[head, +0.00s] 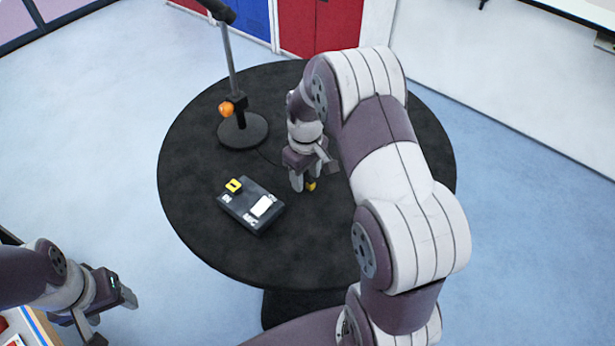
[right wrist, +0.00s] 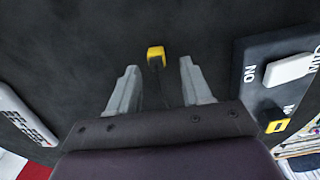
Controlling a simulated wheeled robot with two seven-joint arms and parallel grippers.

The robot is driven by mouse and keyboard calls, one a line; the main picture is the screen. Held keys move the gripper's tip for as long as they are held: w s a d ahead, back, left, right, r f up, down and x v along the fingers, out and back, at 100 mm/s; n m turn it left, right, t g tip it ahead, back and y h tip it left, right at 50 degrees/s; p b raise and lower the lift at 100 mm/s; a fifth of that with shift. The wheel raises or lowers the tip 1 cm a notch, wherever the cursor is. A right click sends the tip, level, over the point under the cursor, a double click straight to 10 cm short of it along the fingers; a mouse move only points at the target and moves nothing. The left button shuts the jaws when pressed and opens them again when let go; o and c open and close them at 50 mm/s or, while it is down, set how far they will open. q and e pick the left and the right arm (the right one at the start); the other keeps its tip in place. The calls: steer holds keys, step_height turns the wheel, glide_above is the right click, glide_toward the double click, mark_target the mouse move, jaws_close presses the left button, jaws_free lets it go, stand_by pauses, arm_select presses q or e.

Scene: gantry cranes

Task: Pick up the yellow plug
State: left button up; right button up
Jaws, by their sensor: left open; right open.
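The yellow plug (head: 311,185) lies on the round black table (head: 195,215), close by my right gripper's fingertips. In the right wrist view, the plug (right wrist: 156,54) shows just ahead of the gap between the fingers, with a dark cable trailing back between them. My right gripper (right wrist: 158,72) is open and empty; in the head view (head: 304,184) it points down over the table, right of the black box. My left gripper (head: 116,318) is open and empty, off the table at the lower left.
A black box (head: 237,212) with a white switch and a yellow socket (head: 233,186) sits left of the right gripper. A stand (head: 242,131) with an orange ball (head: 226,109) rises behind it. The right wrist view shows a white keypad device (right wrist: 22,118) at left. The table's front is bare.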

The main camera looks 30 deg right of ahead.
steer(key=shift+d+f, duration=0.15)
steer(key=shift+f, duration=0.25)
steer(key=shift+s+d, duration=0.1)
steer(key=shift+s, duration=0.15)
steer(key=shift+s+r, duration=0.15)
steer(key=shift+s, duration=0.2)
steer(key=shift+s+r, duration=0.1)
steer(key=shift+s, duration=0.1)
steer(key=c, duration=0.9)
steer(key=shift+w, duration=0.3)
jaws_close()
arm_select(q)
steer(key=shift+s+d+r, duration=0.15)
steer(key=shift+s+r, duration=0.05)
steer(key=shift+s, duration=0.45)
